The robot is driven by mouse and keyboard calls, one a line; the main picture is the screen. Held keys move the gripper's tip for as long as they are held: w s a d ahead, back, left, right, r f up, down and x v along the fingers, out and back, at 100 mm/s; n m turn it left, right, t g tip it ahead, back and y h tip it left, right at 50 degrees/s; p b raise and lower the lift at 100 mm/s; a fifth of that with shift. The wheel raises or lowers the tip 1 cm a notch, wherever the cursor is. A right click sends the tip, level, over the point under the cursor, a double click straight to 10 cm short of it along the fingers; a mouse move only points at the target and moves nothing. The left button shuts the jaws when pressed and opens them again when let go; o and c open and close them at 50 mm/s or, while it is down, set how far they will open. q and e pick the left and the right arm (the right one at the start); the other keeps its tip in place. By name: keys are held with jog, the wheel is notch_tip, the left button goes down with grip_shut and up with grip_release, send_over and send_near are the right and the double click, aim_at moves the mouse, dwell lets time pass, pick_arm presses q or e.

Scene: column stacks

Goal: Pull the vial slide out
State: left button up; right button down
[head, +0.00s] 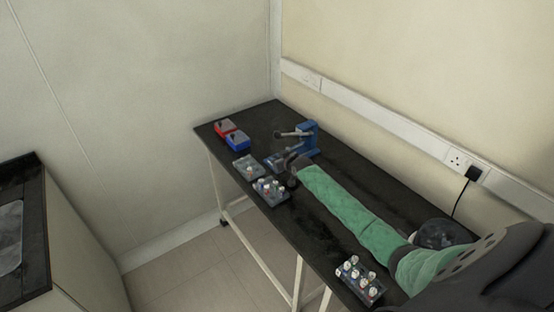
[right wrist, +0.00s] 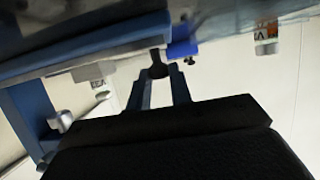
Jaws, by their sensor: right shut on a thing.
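A blue bench press (head: 308,136) with a metal lever stands toward the far end of the black table. My right gripper (head: 290,178), on the green-sleeved arm, is low at the front of the press. In the right wrist view, the two fingers of my right gripper (right wrist: 160,88) are shut on a small dark knob (right wrist: 158,68) under a grey-blue edge of the press (right wrist: 110,42). The knob appears to belong to the vial slide, but the slide itself is mostly hidden. My left gripper is not in view.
Racks of vials stand along the table's front edge, a fuller one (head: 270,197) close to my gripper and another (head: 360,283) at the near end. A red box (head: 225,127) and a blue box (head: 238,143) sit at the far left. A dark rounded object (head: 440,234) lies beside my arm.

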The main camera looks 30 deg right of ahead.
jog(key=shift+a+f, duration=0.15)
jog(key=c, duration=1.6)
grip_release()
jog(key=o, duration=0.3)
jog(key=shift+a, duration=0.15)
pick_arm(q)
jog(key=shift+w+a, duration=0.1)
pick_arm(e)
jog(key=shift+o, duration=0.2)
jog(key=shift+s, duration=0.1)
jog(key=shift+s, duration=0.2)
jog(key=b+v, duration=0.2)
jog(key=v, duration=0.3)
jog(key=shift+s, duration=0.2)
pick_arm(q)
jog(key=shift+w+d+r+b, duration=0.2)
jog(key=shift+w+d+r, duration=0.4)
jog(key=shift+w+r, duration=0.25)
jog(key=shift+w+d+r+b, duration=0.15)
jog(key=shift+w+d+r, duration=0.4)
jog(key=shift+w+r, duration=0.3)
pick_arm(e)
jog(key=shift+s+r, duration=0.65)
jog(key=shift+s, duration=0.1)
